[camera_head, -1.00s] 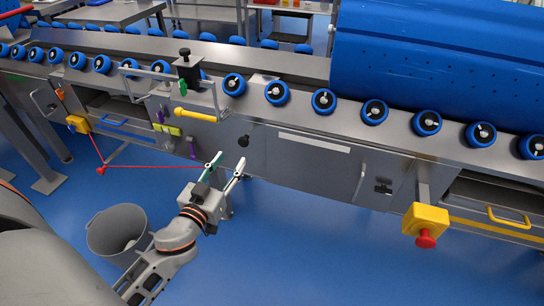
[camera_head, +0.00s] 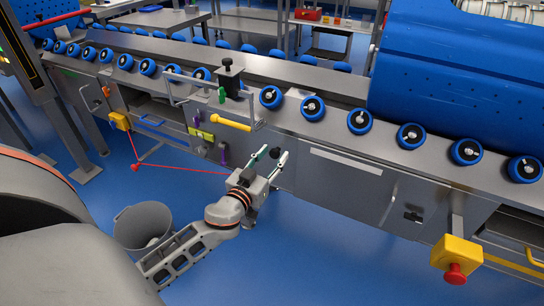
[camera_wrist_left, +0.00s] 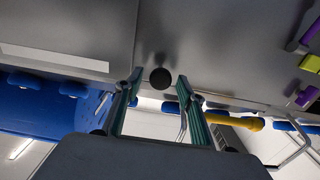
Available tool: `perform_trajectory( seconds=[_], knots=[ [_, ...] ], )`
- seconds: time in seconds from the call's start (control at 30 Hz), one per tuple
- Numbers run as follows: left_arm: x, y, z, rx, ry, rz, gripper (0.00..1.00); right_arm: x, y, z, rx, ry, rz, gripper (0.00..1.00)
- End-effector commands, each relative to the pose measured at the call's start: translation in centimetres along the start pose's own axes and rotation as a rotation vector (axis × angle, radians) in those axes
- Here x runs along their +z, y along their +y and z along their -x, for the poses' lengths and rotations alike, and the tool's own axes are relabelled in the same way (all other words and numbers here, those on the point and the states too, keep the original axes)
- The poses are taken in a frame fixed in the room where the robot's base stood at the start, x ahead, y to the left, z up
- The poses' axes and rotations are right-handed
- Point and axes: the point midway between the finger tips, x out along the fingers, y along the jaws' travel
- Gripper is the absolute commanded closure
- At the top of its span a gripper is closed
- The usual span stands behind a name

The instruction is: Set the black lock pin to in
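The black lock pin appears to be the round black knob (camera_head: 275,152) on the grey front panel of the machine (camera_head: 310,180). In the left wrist view the knob (camera_wrist_left: 160,78) shows end-on between the fingertips, with a small gap on each side. My left gripper (camera_head: 273,156) is open, its two green-and-grey fingers pointing at the panel around the knob. The fingers also show in the left wrist view (camera_wrist_left: 158,82). How far the pin sticks out is hard to tell. My right gripper is not in view.
A yellow handle (camera_head: 232,125), a purple lever (camera_head: 223,153) and a black plunger block (camera_head: 229,82) are left of the knob. A red emergency button (camera_head: 455,273) sticks out at right. A grey bin (camera_head: 145,228) stands on the floor below my left arm.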

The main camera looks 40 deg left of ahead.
Motion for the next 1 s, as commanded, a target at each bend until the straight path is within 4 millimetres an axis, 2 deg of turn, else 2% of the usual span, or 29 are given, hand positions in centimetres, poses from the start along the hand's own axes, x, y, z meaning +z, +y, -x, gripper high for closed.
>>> perform_trajectory(
  seconds=[0.07,0.2,0.37,0.6,0.9,0.93,0.97,1.0],
  knots=[
    [0.0,0.0,0.0,0.000,0.000,0.000,0.64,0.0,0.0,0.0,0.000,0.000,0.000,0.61],
    [0.0,0.0,0.0,0.000,0.000,0.000,1.00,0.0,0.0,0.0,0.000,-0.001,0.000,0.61],
    [0.0,0.0,-0.1,0.000,0.000,0.000,1.00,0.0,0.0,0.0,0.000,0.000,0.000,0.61],
    [-0.1,-0.1,-2.4,-0.002,0.003,0.001,1.00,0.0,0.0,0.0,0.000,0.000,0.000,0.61],
    [-0.2,-0.1,-2.7,-0.002,0.004,-0.001,1.00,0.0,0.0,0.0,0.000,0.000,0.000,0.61],
    [-0.2,-0.1,-2.7,-0.002,0.004,-0.001,0.73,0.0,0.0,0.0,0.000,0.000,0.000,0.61],
    [-0.2,-0.1,-2.7,-0.002,0.005,-0.001,0.65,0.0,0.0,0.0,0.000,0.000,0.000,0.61],
    [-0.2,-0.1,-2.7,-0.002,0.005,-0.001,0.61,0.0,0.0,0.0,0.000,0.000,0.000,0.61]
  ],
)
